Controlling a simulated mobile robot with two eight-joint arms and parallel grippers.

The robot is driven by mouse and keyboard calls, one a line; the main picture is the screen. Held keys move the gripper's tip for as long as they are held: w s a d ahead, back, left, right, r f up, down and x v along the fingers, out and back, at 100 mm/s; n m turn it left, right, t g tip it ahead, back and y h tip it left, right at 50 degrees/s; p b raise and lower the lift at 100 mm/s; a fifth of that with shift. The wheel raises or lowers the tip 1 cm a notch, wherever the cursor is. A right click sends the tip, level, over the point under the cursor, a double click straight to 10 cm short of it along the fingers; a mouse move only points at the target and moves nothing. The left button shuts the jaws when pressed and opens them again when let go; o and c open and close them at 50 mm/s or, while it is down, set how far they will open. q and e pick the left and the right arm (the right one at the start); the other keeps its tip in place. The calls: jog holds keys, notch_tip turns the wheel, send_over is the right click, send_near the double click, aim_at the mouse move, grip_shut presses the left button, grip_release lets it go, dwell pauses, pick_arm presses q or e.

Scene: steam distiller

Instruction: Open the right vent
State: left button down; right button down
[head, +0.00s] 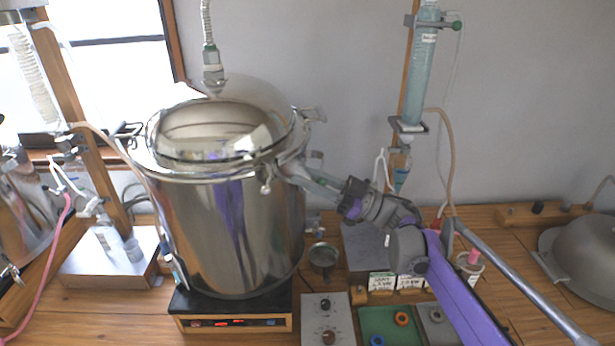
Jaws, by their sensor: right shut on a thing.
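A large shiny steel pot (235,240) with a domed lid (215,130) stands on a black-topped hot plate. A small metal fitting sits at the right side of the pot's rim; it appears to be the right vent (266,180). My right gripper (298,174) comes in from the lower right and is shut on this fitting. Its fingers hide part of the fitting, so I cannot tell how far the vent is turned. My left gripper is not in view.
A blue glass column (420,65) hangs on a wooden post behind my right arm. A control box (327,318) and a green tray (388,322) stand at the front. A grey dome (588,252) is at far right.

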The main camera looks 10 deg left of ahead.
jog(key=c, duration=1)
grip_release()
